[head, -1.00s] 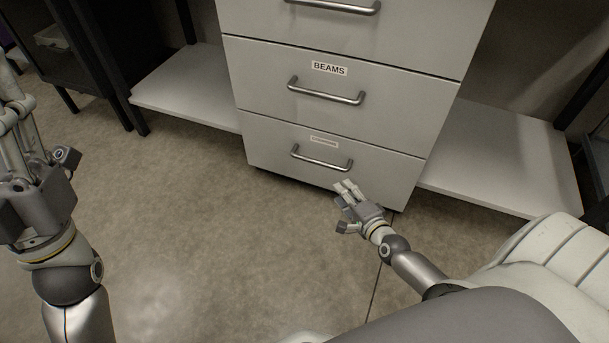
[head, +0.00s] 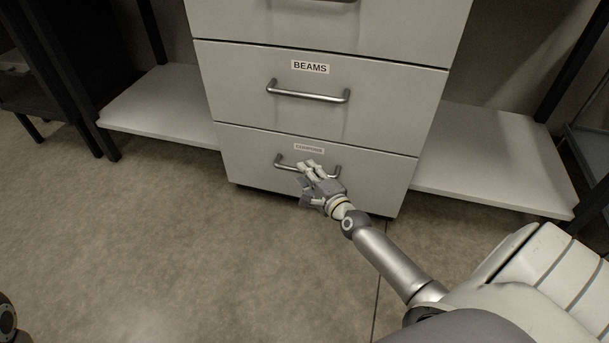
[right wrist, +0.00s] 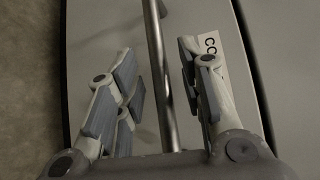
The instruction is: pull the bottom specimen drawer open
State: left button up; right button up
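The bottom drawer (head: 375,178) is shut, flush with the cabinet front, and has a small label (head: 309,148) too small to read in full. Its metal bar handle (head: 286,162) is partly hidden behind my right gripper (head: 308,179). In the right wrist view the handle bar (right wrist: 157,45) runs between the spread fingers of my right gripper (right wrist: 161,75). The fingers stand apart with gaps on both sides of the bar, so the gripper is open around it. My left gripper is out of view; only a dark bit of my left arm shows at the bottom left corner.
The drawer labelled BEAMS (head: 225,85) is shut just above, with its own bar handle (head: 308,95). Low pale shelves stand at the left (head: 165,105) and right (head: 490,165). The floor (head: 190,260) in front is clear.

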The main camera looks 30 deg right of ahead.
jog(key=shift+w+d+f, duration=0.1)
jog(key=shift+w+f, duration=0.05)
jog(key=shift+w, duration=0.85)
grip_shut()
